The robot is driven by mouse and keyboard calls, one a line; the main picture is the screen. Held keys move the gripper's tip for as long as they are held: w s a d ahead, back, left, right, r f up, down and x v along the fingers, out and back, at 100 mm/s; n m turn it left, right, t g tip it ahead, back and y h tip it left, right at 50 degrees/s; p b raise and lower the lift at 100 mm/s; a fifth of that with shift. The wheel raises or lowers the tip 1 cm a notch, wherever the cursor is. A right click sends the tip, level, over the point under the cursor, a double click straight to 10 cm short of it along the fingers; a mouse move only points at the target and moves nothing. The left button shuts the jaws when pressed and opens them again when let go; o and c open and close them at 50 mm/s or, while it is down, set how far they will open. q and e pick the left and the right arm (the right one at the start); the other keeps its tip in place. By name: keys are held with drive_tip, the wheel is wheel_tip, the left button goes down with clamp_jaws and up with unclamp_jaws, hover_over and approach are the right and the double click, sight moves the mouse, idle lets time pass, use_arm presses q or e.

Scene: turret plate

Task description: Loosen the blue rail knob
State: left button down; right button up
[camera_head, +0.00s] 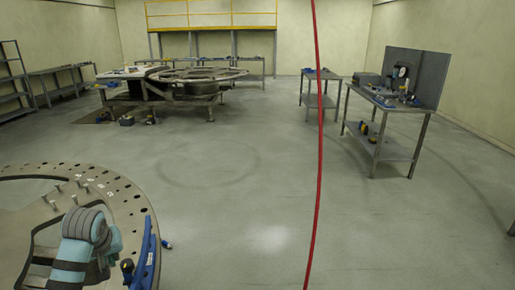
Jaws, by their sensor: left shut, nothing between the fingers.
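A blue rail (146,258) stands at the right rim of a round metal turret plate (128,205) in the lower left. A small blue knob-like part (166,244) sticks out to the right of the rail. My left arm, teal and grey, reaches over the plate from the bottom left. My left gripper (106,258) is shut and empty, left of the rail and apart from the knob-like part. Its fingertips are small and partly hidden by the arm. My right gripper is out of view.
Several upright pins (78,183) stand on the plate. A red cable (319,150) hangs down the middle of the view. A workbench (420,110) with tools stands at the right, a large round fixture (200,75) at the back. The floor between is clear.

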sight(125, 273)
use_arm(q)
wheel_tip(125, 273, down, 7)
drive_tip(key=b, duration=0.1)
drive_tip(key=shift+w+d+r, duration=0.1)
drive_tip(key=shift+w+r, duration=0.1)
drive_tip(key=shift+w, duration=0.05)
idle(0.8)
drive_tip(key=shift+r+p, duration=0.1)
drive_tip(key=shift+p, duration=0.2)
drive_tip(key=shift+d+p, duration=0.1)
drive_tip(key=shift+p, duration=0.2)
drive_tip(key=shift+w+d, duration=0.35)
drive_tip(key=shift+d, duration=0.65)
